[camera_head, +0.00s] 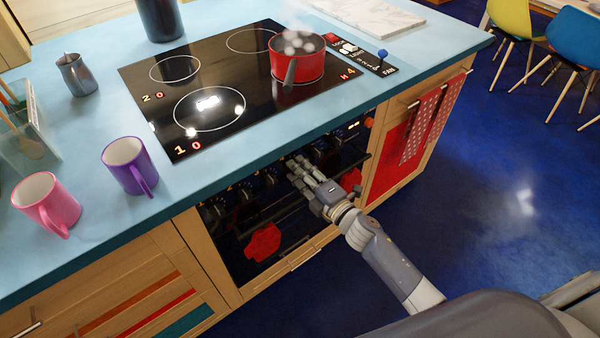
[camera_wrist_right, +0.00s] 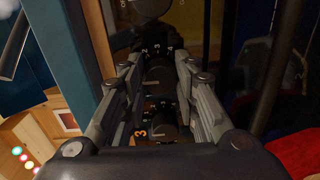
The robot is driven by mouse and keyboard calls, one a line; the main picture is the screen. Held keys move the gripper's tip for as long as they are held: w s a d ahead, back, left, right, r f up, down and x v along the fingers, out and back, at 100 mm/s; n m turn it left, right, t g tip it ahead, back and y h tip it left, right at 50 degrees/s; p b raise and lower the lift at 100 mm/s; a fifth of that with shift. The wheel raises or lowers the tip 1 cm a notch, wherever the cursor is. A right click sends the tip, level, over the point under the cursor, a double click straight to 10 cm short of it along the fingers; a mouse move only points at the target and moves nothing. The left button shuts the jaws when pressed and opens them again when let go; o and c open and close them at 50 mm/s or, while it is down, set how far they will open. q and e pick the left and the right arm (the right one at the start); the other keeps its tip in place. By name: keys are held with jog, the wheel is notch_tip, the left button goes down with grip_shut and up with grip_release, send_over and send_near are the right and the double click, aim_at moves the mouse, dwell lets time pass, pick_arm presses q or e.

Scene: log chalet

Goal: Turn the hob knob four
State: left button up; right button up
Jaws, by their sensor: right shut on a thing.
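My right gripper (camera_head: 303,170) is at the row of dark hob knobs on the cabinet front, below the worktop edge. In the right wrist view its fingers (camera_wrist_right: 159,68) are closed on both sides of a black knob (camera_wrist_right: 159,76) with white marks. I cannot read that knob's own number. Another knob (camera_wrist_right: 164,128), with an orange 3 beside it, shows nearer the palm. The black hob (camera_head: 235,75) carries a red pot (camera_head: 297,65) by the mark 4, where a red H shows. Zones 1 and 2 show 0. My left gripper is not in view.
A purple mug (camera_head: 127,165), a pink mug (camera_head: 46,203) and a metal jug (camera_head: 76,75) stand on the blue worktop (camera_head: 95,225). A red dotted towel (camera_head: 420,125) hangs right of my gripper. The blue floor at right is open, with chairs (camera_head: 572,45) beyond.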

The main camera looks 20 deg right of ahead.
dwell(0.4)
jog(key=o, duration=1.1)
jog(key=shift+c, duration=0.2)
jog(key=shift+s, duration=0.1)
jog(key=v, duration=1.1)
jog(key=shift+s+d, duration=0.2)
jog(key=shift+s, duration=0.2)
